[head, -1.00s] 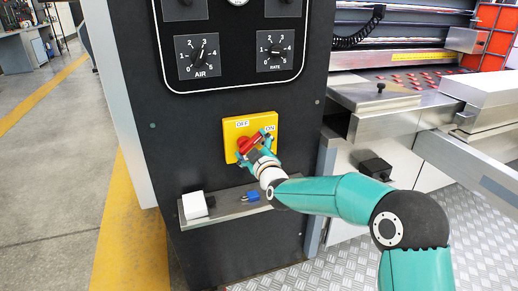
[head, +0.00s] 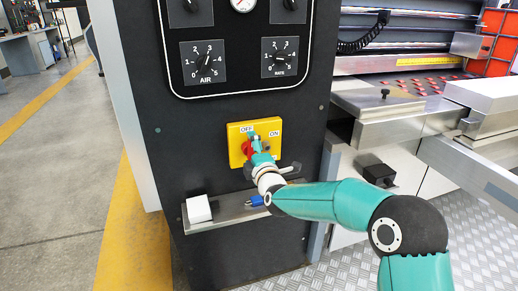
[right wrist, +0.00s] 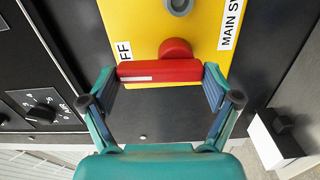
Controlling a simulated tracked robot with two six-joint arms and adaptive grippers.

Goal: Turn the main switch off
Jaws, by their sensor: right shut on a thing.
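The main switch is a red rotary handle (head: 247,148) on a yellow plate (head: 235,155), low on the black panel. The plate has an OFF label at its upper left and an ON label at its upper right. My right gripper (head: 257,146) is at the switch and partly hides it. In the right wrist view, my right gripper (right wrist: 165,76) is shut on the red handle (right wrist: 160,69), with a finger at each end. The handle's white-striped end lies beside the partly hidden OFF label (right wrist: 124,51). My left gripper is not in view.
Below the switch, a metal ledge (head: 228,217) holds a white block (head: 198,208) and a small blue item (head: 254,201). AIR (head: 204,62) and RATE (head: 280,58) dials sit above. Printer machinery (head: 400,125) stands to the right; open floor lies left.

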